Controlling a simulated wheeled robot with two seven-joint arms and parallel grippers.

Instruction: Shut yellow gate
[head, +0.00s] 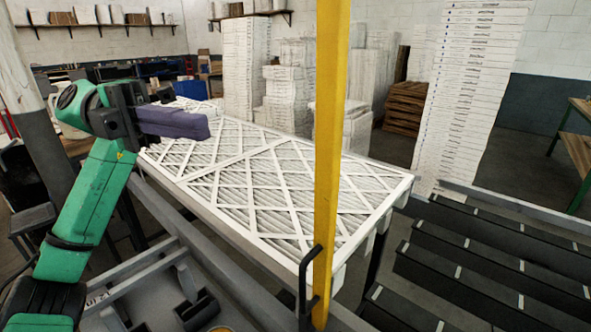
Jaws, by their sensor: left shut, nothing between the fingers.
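A yellow upright bar (329,150), which looks like the yellow gate, runs from the top edge down to the lower middle of the head view. A black handle or bracket (307,283) sits at its lower left side. My left gripper (205,127), on a green arm, is at the upper left, above the far left part of the white filters. Its dark fingers are shut and empty, pointing right, well apart from the yellow bar. My right gripper is not in view. The rest of the gate is not clearly shown.
Large white pleated filters (270,185) lie flat behind the bar. Black slatted rails (480,250) are at the right. Tall stacks of white boxes (470,90) stand behind. A grey metal frame (130,265) is at lower left.

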